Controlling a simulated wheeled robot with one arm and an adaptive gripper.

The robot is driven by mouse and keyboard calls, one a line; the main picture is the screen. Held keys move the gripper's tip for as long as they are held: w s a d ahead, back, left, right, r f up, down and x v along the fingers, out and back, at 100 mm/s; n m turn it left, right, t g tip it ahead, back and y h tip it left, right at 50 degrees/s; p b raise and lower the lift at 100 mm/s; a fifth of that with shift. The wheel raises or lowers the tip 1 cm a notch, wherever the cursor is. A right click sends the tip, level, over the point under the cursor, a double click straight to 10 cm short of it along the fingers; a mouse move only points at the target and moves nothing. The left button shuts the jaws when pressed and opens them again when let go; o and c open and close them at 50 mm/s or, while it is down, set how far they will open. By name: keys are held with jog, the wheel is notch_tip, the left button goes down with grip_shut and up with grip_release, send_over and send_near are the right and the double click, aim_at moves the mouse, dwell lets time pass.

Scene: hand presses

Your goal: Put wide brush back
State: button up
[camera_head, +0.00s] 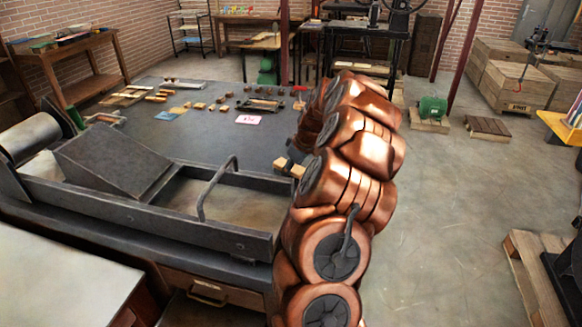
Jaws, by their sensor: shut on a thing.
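My copper-coloured arm rises through the middle of the head view and bends down on its left side. My gripper (298,149) shows only as a small dark part at the arm's left edge, mostly hidden behind the arm links. It is shut on a pale wooden piece, which I take to be the wide brush (289,168). The piece is close to the right end of the press bed; I cannot tell whether it touches anything. Its bristles cannot be made out.
The dark press table (228,137) carries several small wooden blocks (199,106), a pink card (248,119) and a blue card (166,116). A metal bar handle (214,187) stands up from the press's front.

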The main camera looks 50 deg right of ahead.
jog(key=shift+f, duration=0.15)
jog(key=o, duration=1)
jog(key=shift+r, duration=0.25)
jog(key=b+v, duration=0.3)
jog(key=v, duration=0.8)
jog(key=shift+s+r+b, duration=0.25)
jog(key=shift+r+b, duration=0.05)
jog(key=shift+r, duration=0.05)
